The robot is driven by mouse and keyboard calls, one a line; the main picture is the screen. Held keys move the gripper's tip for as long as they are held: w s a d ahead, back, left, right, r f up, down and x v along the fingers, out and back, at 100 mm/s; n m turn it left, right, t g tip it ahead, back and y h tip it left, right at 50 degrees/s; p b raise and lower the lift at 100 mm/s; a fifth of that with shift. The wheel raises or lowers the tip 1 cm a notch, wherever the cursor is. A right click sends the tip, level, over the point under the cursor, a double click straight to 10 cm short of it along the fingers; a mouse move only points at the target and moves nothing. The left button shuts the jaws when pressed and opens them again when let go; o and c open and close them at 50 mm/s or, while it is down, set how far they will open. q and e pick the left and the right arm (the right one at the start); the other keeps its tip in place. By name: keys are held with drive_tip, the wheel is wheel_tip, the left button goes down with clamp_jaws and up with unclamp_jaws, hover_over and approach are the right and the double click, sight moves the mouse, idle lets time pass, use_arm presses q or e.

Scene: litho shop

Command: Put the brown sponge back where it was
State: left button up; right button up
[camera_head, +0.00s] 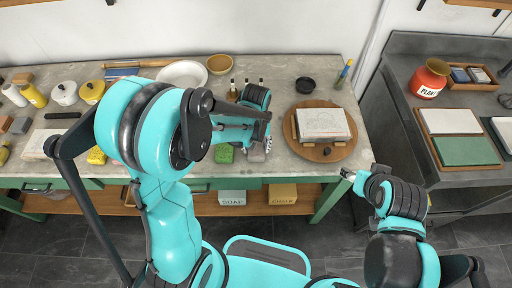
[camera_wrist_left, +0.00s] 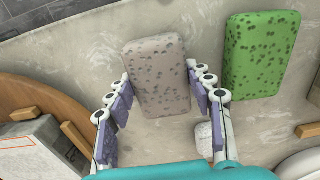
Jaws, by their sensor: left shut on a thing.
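The brown sponge (camera_wrist_left: 157,72), greyish-brown with dark pores, lies between the fingers of my left gripper (camera_wrist_left: 160,82) in the left wrist view, and the gripper is shut on it. In the head view the sponge (camera_head: 257,155) shows at the fingertips of my left gripper (camera_head: 258,146), near the table's front edge. I cannot tell whether it touches the table. A green sponge (camera_wrist_left: 262,54) lies beside it, with a gap; it also shows in the head view (camera_head: 224,153). My right gripper (camera_head: 348,174) is off the table's front right corner; its jaw opening is too small to judge.
A round wooden turntable (camera_head: 325,152) bearing a pale stone slab (camera_head: 323,124) stands right of the left gripper. A yellow sponge (camera_head: 97,155) lies farther left. Bare tabletop (camera_head: 284,72) shows at the back.

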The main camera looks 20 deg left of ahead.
use_arm(q)
drive_tip(key=shift+r, duration=0.1)
drive_tip(key=o, duration=1.1)
